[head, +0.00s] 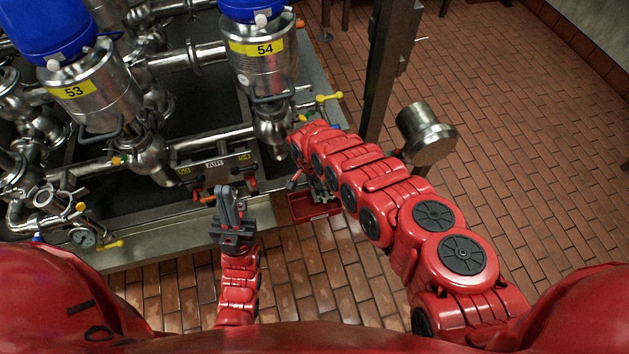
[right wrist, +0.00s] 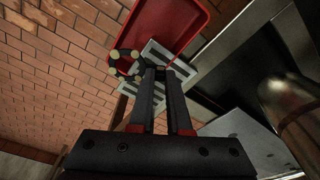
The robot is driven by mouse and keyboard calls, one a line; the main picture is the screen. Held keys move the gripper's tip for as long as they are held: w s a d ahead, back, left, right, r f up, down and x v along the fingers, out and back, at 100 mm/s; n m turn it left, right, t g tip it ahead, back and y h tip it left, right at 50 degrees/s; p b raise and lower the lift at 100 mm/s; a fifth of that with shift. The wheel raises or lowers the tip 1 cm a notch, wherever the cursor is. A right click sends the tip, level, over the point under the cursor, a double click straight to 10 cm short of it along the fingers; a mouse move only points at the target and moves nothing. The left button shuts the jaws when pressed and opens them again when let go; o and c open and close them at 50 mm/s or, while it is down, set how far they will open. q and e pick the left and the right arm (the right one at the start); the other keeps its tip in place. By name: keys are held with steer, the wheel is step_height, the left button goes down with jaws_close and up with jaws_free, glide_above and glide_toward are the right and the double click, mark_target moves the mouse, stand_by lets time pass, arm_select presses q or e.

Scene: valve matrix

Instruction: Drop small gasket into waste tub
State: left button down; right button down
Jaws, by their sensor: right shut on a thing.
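The red waste tub (head: 312,208) stands low beyond the steel tray's edge, partly hidden by my right arm in the head view. In the right wrist view the red tub (right wrist: 190,22) lies just past my fingertips. My right gripper (right wrist: 160,73) is shut on a small dark ring with pale spots, the small gasket (right wrist: 113,58), which sticks out left of the fingertips. In the head view my right gripper (head: 318,186) is mostly hidden by its arm. My left gripper (head: 228,189) points up near the tray's front edge, its fingers close together; no held thing shows.
Steel valves marked 53 (head: 95,95) and 54 (head: 262,62), with pipes, fill the back left. A steel post (head: 388,75) and a round metal part (head: 428,133) stand beside my right arm. The brick floor (head: 530,150) is clear at right.

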steer(key=c, duration=0.8)
jaws_free()
steer(key=shift+r, duration=0.15)
steer(key=r+p, duration=0.5)
steer(key=p, duration=0.1)
steer(key=s+a+r+p, duration=0.1)
steer(key=r+p, duration=0.5)
steer(key=p, duration=0.1)
steer(key=s+r+p, duration=0.1)
steer(key=r+p, duration=0.5)
steer(key=p, duration=0.1)
steer(key=shift+a, duration=0.3)
